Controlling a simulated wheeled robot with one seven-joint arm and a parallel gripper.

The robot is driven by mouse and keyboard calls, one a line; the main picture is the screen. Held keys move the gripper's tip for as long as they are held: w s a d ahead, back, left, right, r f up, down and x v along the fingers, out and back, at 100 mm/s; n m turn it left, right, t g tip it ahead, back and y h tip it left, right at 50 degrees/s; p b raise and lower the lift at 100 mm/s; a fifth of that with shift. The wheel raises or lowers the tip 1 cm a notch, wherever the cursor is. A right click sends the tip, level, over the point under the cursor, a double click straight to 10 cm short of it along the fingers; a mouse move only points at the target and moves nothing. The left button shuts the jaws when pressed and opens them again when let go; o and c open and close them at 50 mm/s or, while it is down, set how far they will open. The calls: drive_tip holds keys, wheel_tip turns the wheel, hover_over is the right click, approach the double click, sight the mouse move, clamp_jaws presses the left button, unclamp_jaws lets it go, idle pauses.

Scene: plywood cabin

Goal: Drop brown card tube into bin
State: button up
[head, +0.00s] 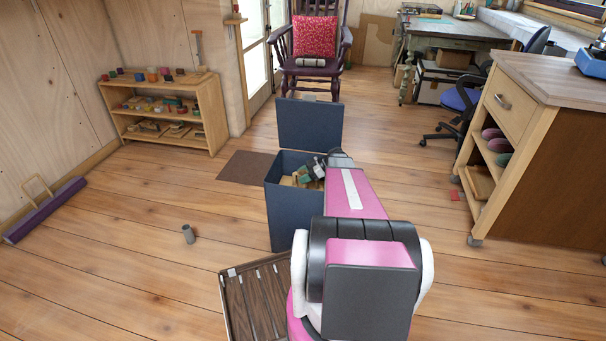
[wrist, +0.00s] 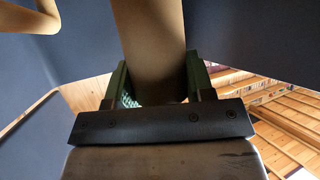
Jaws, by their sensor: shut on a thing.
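The brown card tube (wrist: 152,45) is between the two fingers of my gripper (wrist: 158,75) in the wrist view. My gripper is shut on it, and the tube's far end runs out of the top of the picture. The bin (head: 294,215) is a dark blue box with its lid (head: 310,125) standing open behind it. In the head view my gripper (head: 313,171) is at the bin's mouth, partly hidden by my arm. Dark blue bin walls (wrist: 265,35) surround the tube in the wrist view. Tan pieces show in the bin's mouth; which is the tube is unclear there.
A slatted dark wooden piece (head: 255,300) lies in front of the bin. A brown mat (head: 245,165) lies beside the bin. A wooden cabinet (head: 545,150) stands right. Floor on the left is mostly clear.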

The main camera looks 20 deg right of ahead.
drive_tip(key=o, duration=1)
drive_tip(key=shift+r, duration=0.55)
wheel_tip(320, 180, up, 3)
drive_tip(key=shift+f, duration=0.1)
drive_tip(key=s+a+r, duration=0.1)
drive_tip(key=a+r, duration=0.1)
drive_tip(key=a, duration=0.1)
drive_tip(key=s+a+r, duration=0.1)
drive_tip(key=a+r, duration=0.1)
drive_tip(key=a, duration=0.2)
drive_tip(key=s+a+r, duration=0.1)
drive_tip(key=a+r, duration=0.2)
drive_tip(key=a, duration=0.1)
drive_tip(key=shift+a, duration=0.15)
